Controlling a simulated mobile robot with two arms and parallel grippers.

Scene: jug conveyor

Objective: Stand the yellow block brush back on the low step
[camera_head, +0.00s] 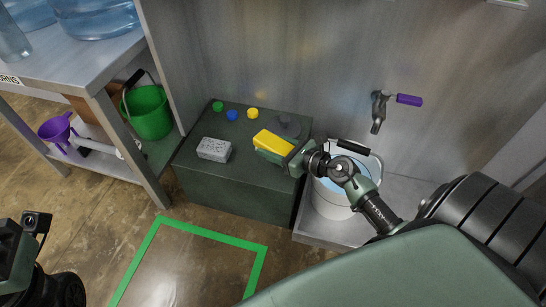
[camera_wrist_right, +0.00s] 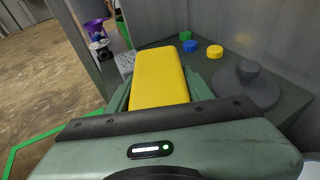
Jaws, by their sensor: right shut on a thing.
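The yellow block brush (camera_head: 272,142) is in my right gripper (camera_head: 286,153), over the dark green low step (camera_head: 235,193). In the right wrist view the brush (camera_wrist_right: 160,78) sits lengthwise between the two fingers (camera_wrist_right: 158,92), its yellow top facing the camera. I cannot tell whether its underside touches the step, and its bristles are hidden. At the left edge of the head view a dark part of my left arm shows, but the left gripper's fingers cannot be made out.
On the step are a grey speckled sponge (camera_head: 214,149), green (camera_head: 218,106), blue (camera_head: 232,115) and yellow (camera_head: 252,113) caps and a dark round disc (camera_wrist_right: 247,82). A white bucket (camera_head: 333,197) stands right, below a purple-handled tap (camera_head: 381,108). A steel bench (camera_head: 95,70) stands left.

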